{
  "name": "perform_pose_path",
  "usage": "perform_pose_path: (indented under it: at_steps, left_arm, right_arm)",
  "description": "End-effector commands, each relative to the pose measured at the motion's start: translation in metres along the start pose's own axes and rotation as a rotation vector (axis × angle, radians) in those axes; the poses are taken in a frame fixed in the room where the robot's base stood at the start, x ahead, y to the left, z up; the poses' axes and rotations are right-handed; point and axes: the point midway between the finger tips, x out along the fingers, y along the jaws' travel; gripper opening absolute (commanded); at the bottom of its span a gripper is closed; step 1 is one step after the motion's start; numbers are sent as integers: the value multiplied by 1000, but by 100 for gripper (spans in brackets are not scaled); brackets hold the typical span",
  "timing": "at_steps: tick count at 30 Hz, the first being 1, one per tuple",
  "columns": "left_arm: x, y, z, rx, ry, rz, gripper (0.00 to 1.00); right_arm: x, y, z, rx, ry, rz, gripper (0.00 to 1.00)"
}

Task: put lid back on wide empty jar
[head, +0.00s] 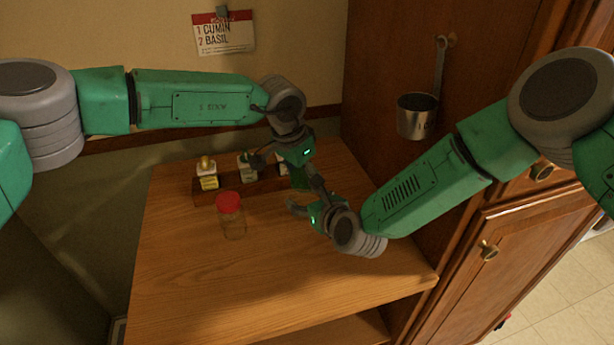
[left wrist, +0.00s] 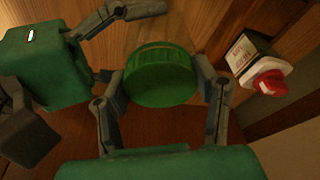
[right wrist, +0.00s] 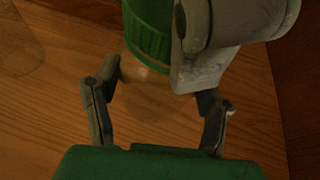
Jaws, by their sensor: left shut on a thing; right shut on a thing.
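A green ribbed lid (head: 299,178) shows between my grippers in the head view. In the left wrist view my left gripper (left wrist: 165,78) is shut on the sides of this lid (left wrist: 160,75). In the right wrist view my right gripper (right wrist: 160,85) has its fingers around the clear glass of the wide jar (right wrist: 147,67), directly below the lid (right wrist: 150,30). The jar is mostly hidden by the lid and fingers. In the head view my left gripper (head: 288,172) is above my right gripper (head: 304,198). I cannot tell whether the lid is seated.
A clear jar with a red lid (head: 231,216) stands left of my grippers. A metal cup (head: 416,117) hangs at the right. The counter front (head: 230,290) is clear.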

Motion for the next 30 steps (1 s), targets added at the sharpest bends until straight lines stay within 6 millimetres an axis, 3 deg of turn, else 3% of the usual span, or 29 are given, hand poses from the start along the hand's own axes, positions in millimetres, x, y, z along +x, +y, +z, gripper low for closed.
perform_pose_path:
  at_steps: [2,3,4,14,24,30]
  left_arm:
    - [0,3,0,2,-5,4,33]
    - [0,4,0,2,-5,3,69]
    - [0,4,-1,2,-6,3,75]
    - [-3,5,-4,1,-5,-1,75]
    - [-41,3,-12,0,-2,0,75]
    - [-43,3,-12,0,-4,0,75]
  right_arm:
    - [1,-6,0,5,0,-10,0]
    - [0,-6,0,5,0,-10,0]
    - [0,-7,-1,5,0,-10,0]
    - [-1,-7,-1,6,-1,-6,0]
    - [0,-4,-1,3,0,-4,0]
    - [0,-4,-1,3,-1,-4,0]
